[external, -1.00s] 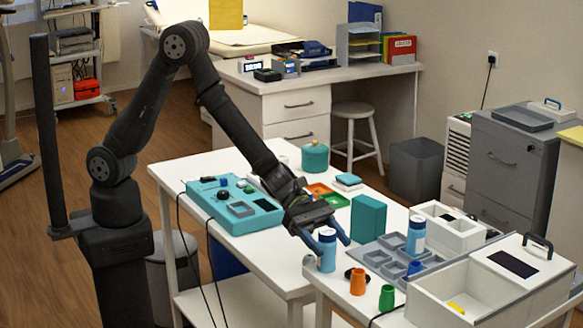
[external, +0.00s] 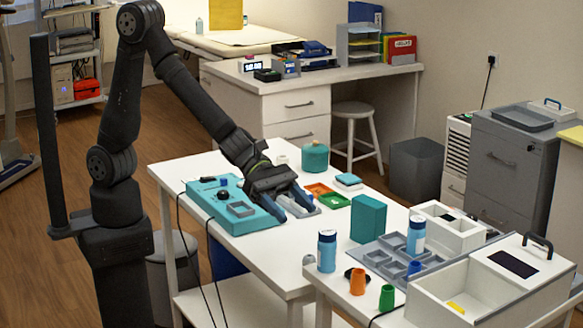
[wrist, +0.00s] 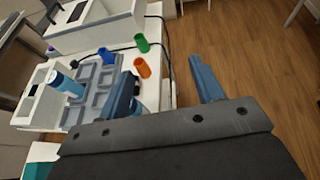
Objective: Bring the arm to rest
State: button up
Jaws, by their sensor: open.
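My gripper (external: 292,206) is over the white table, beside the teal control box (external: 228,206), with its two blue fingers spread apart. In the wrist view the fingers of my gripper (wrist: 163,88) are wide apart with nothing held between them. A blue bottle (external: 327,253) with a dark cap stands upright toward the near edge, apart from the fingers; in the wrist view it is mostly hidden behind the left finger. I cannot tell whether the fingertips touch the pale grey item just under them.
An orange cup (external: 357,282) and a green cup (external: 386,298) stand near the front edge. A grey compartment tray (external: 378,258) holds a second blue bottle (external: 416,236). A teal block (external: 369,219) stands right of my gripper. A white bin (external: 450,295) is at front right.

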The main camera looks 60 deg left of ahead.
jog(key=w+a+f+n+t+y, duration=0.1)
jog(key=w+a+f+n+t, duration=0.15)
jog(key=w+a, duration=0.65)
jog(key=w+a+f+n+t+y, duration=0.1)
jog(key=w+a+n+t, duration=0.15)
jog(key=w+a, duration=0.75)
jog(key=w+a+f+n+t+y, duration=0.1)
jog(key=w+a+n+t+y, duration=0.1)
jog(key=w+a, duration=0.4)
jog(key=w+a+f+n+t+y, duration=0.1)
jog(key=w+a, duration=0.5)
jog(key=a, duration=0.7)
jog(key=shift+w+a+f+n+t+y, duration=0.25)
jog(key=shift+f+n+t+y, duration=0.15)
jog(key=shift+f+n+t, duration=0.25)
